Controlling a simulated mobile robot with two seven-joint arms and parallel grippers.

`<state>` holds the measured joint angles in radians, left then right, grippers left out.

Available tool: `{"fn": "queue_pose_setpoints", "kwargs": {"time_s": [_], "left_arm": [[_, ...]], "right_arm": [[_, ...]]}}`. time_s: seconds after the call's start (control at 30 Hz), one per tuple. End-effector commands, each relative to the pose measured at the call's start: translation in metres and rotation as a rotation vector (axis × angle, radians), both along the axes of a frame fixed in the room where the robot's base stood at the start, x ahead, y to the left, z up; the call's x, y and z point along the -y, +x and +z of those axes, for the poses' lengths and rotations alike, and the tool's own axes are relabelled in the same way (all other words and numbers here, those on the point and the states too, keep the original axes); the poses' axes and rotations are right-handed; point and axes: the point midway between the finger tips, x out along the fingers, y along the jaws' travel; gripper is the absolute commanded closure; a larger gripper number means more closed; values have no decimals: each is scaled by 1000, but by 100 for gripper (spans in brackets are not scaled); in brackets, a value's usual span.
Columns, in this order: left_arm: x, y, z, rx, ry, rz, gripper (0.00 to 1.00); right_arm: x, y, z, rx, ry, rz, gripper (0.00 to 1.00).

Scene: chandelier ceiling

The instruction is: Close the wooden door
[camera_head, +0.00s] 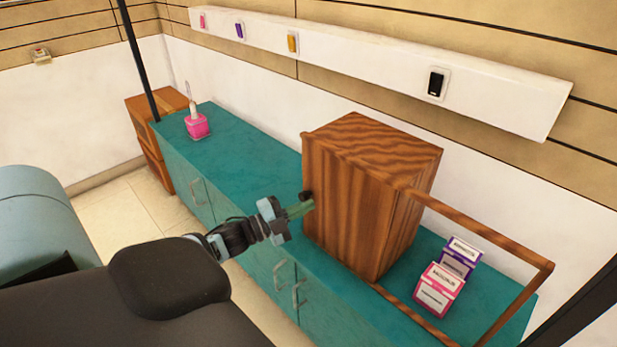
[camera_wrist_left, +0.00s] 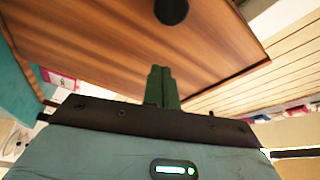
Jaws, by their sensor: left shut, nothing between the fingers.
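The wooden cabinet (camera_head: 415,195) stands on a teal counter. Its striped wooden door panel (camera_head: 350,205) faces my left arm, with a dark round knob (camera_head: 307,196) near its left edge. I cannot tell how far the panel stands from fully closed. My left gripper (camera_head: 302,209) is shut and empty, its green fingers at the panel's left edge, just below the knob. In the left wrist view the shut fingers (camera_wrist_left: 161,86) point at the brown wooden panel (camera_wrist_left: 110,45), with the knob (camera_wrist_left: 171,10) beyond them. Contact cannot be told. My right gripper is not in view.
A thin wooden frame (camera_head: 485,228) extends right from the cabinet over the teal counter (camera_head: 245,150). Pink (camera_head: 438,290) and purple (camera_head: 459,257) boxes stand within it. A pink holder (camera_head: 197,125) stands on the counter's left part. A white wall rail (camera_head: 375,65) runs behind.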

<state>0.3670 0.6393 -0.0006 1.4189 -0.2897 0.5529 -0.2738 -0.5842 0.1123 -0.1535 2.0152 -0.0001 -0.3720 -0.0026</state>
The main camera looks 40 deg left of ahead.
Motion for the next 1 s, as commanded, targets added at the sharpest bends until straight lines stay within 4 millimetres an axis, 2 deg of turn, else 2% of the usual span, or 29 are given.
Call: {"fn": "queue_pose_setpoints", "kwargs": {"time_s": [0.2,0.4,0.6,1.0], "left_arm": [[-13,-39,-8,-5,1,-1,100],[-21,-62,-11,-2,1,-2,100],[-25,-71,-10,0,1,-2,100],[-25,-71,-10,0,0,-2,100]], "right_arm": [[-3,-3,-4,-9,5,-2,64],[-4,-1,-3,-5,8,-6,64],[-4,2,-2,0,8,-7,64],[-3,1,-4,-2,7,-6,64]]}}
